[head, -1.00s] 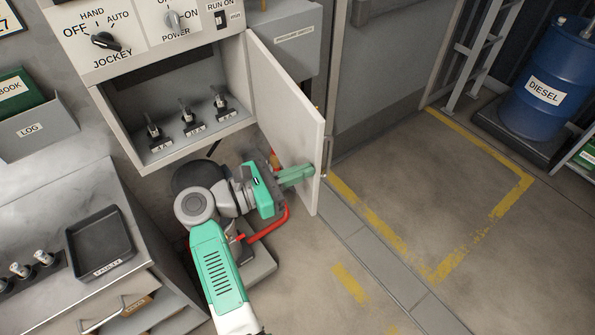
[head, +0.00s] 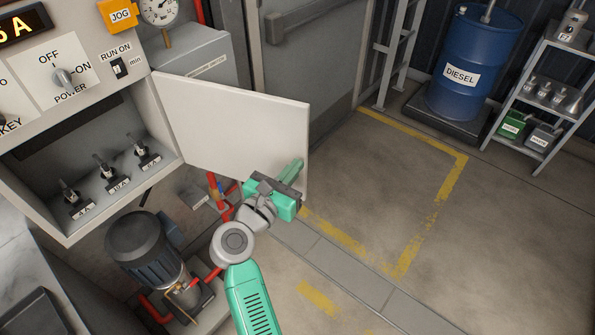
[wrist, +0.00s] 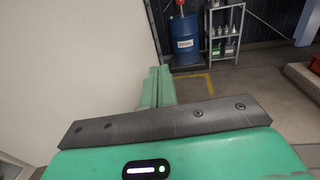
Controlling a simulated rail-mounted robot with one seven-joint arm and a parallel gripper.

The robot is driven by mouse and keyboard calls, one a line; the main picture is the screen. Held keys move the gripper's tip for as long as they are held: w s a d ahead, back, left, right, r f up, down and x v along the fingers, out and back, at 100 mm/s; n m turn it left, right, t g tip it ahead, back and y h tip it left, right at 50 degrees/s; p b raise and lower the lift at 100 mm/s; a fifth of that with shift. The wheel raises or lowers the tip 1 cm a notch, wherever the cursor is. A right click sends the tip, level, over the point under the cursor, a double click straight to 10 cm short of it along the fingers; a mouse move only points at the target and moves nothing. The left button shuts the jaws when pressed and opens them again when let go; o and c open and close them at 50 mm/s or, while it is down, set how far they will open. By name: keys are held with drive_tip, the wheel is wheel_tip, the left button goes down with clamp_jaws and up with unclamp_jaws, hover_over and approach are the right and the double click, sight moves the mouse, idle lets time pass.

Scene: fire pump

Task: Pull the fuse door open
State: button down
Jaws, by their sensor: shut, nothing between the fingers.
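The fuse door (head: 235,125) is a white panel hinged at the right side of the grey fuse compartment (head: 110,165). It stands wide open, swung out to the right. Several fuses (head: 105,165) stand inside the compartment. My gripper (head: 292,172) is green, with its fingers together and empty, at the inner face of the door near its free lower right edge. In the wrist view the shut fingers (wrist: 157,88) point forward beside the white door (wrist: 75,60) on the left. I cannot tell whether they touch it. The door's handle is hidden.
A pump motor (head: 150,250) with red pipes stands below the compartment. A grey box (head: 195,60) is behind the door. A ladder (head: 400,50), a blue diesel drum (head: 475,65) and a shelf (head: 545,95) stand at the back right. The yellow-marked floor (head: 400,175) is clear.

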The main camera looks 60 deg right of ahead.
drive_tip(key=s+a, duration=0.1)
drive_tip(key=a, duration=1.3)
